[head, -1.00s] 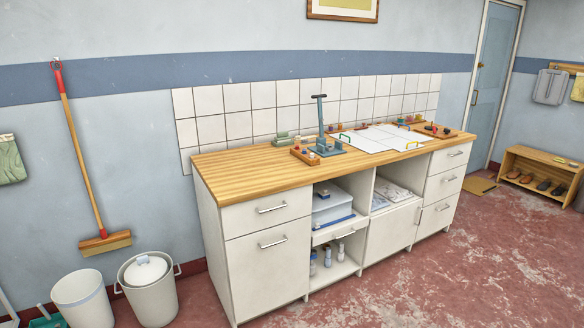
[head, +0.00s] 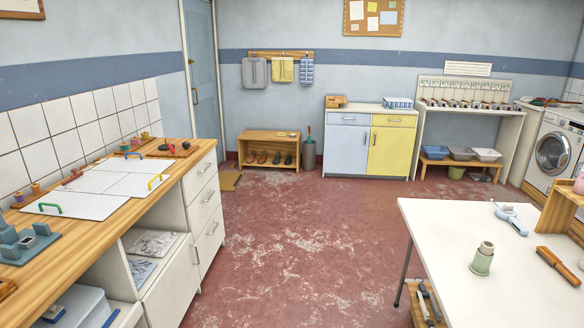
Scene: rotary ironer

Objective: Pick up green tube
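A pale green, tube-like object (head: 481,262) with a beige top stands upright on the white table (head: 425,222) at the lower right of the head view. It is the only thing in view that looks like a green tube, though I cannot tell for sure that it is one. Nothing touches it. Neither of my grippers is in view.
A brown-handled brush (head: 558,266) and a grey-white tool (head: 510,219) lie on the same table, near a wooden shelf (head: 562,205). A wooden-topped counter (head: 105,222) runs along the left. Open red floor (head: 290,240) lies between counter and table.

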